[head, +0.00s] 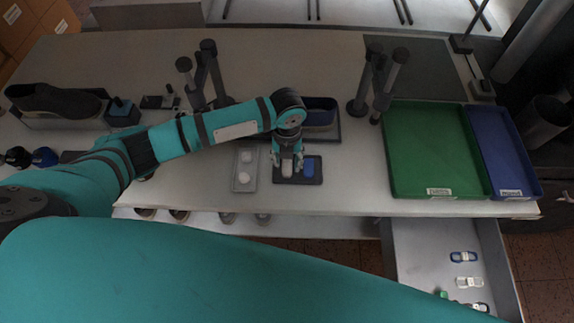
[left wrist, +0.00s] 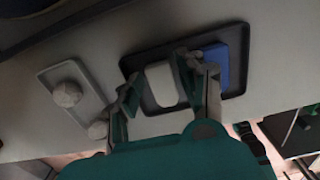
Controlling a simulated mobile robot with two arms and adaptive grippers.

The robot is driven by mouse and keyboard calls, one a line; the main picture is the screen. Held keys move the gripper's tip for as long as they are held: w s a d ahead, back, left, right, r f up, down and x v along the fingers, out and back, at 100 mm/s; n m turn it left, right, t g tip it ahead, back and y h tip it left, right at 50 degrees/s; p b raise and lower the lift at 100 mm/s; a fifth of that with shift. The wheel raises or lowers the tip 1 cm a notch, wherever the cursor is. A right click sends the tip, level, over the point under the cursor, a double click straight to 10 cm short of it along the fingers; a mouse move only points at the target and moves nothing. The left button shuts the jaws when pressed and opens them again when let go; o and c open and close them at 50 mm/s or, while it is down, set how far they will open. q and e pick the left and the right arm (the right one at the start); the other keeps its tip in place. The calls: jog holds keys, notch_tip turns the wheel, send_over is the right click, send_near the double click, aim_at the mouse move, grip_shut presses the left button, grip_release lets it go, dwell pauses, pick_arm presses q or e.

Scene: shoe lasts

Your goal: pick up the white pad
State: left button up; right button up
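The white pad (head: 287,169) lies in a small dark tray (head: 298,182), beside a blue pad (head: 309,168) on its right. My left gripper (head: 287,157) points down over the white pad and partly hides it. In the left wrist view the white pad (left wrist: 162,85) shows between the two fingers of my left gripper (left wrist: 160,82), which is open. A gap shows between the left finger and the pad. The right finger overlaps the blue pad (left wrist: 217,66) in the picture. My right gripper is not in view.
A grey tray (head: 245,183) with round white pieces lies just left of the dark tray. Dark upright posts (head: 378,85) stand behind. A green bin (head: 435,150) and a blue bin (head: 510,160) are at the right. An open drawer (head: 420,250) is below.

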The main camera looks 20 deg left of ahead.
pick_arm(q)
jog(key=c, duration=0.5)
jog(key=shift+r, duration=0.15)
